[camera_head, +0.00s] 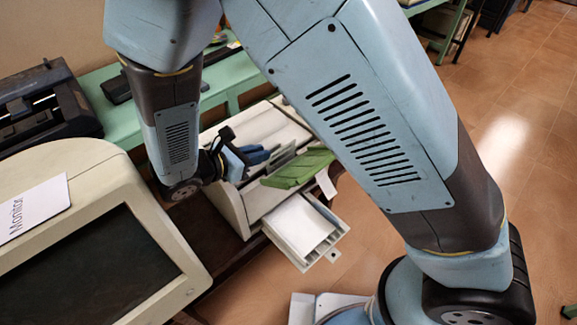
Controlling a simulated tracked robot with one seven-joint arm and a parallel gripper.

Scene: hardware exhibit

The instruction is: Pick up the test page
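A cream printer (235,207) stands low behind my arm. A green flap or sheet (300,168) lies tilted on its front. A small white piece of paper (327,184) shows at the right end of the green part; I cannot tell if it is the test page. White paper (297,224) lies in the pulled-out lower tray (331,237). My gripper (256,155) is over the printer's left part, left of the green part and apart from the white paper. Its fingertips are small and partly hidden, so its opening is unclear.
A cream monitor (100,170) with a "Monitor" label (35,208) fills the lower left. A dark machine (45,105) stands on the green bench (105,100) behind. Open tiled floor (520,130) lies to the right. My arm hides much of the middle.

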